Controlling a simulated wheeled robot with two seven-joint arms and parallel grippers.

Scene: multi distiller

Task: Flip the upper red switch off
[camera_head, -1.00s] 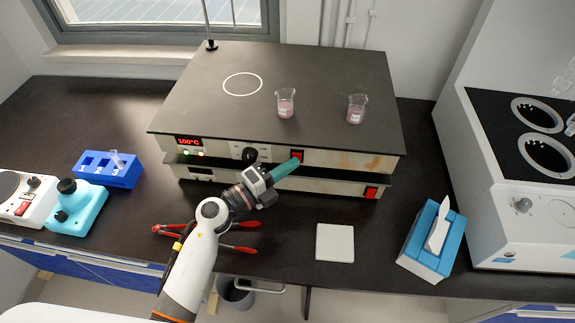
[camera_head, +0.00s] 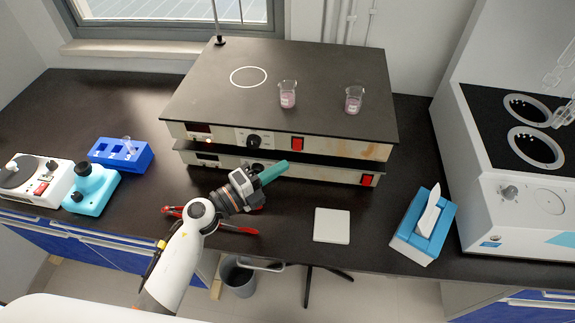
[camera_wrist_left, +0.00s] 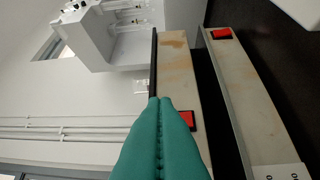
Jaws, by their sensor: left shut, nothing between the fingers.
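The upper red switch (camera_head: 297,143) sits on the front face of the upper hotplate unit (camera_head: 330,149). It also shows in the left wrist view (camera_wrist_left: 188,120), just to the right of the fingertips. The upper unit's display (camera_head: 199,128) is dark. A lower red switch (camera_head: 367,180) is on the unit beneath, and shows in the left wrist view (camera_wrist_left: 221,34). My left gripper (camera_head: 276,172) is shut and empty, with its teal fingers in front of the units, apart from the upper switch and below it in the head view. My right gripper is not in view.
Two beakers of pink liquid (camera_head: 288,95) (camera_head: 354,100) stand on the upper plate. A white square pad (camera_head: 332,225) and a blue tissue box (camera_head: 424,225) lie to the right. Red-handled tongs (camera_head: 237,230) lie beneath my left arm. A blue rack (camera_head: 121,154) is at left.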

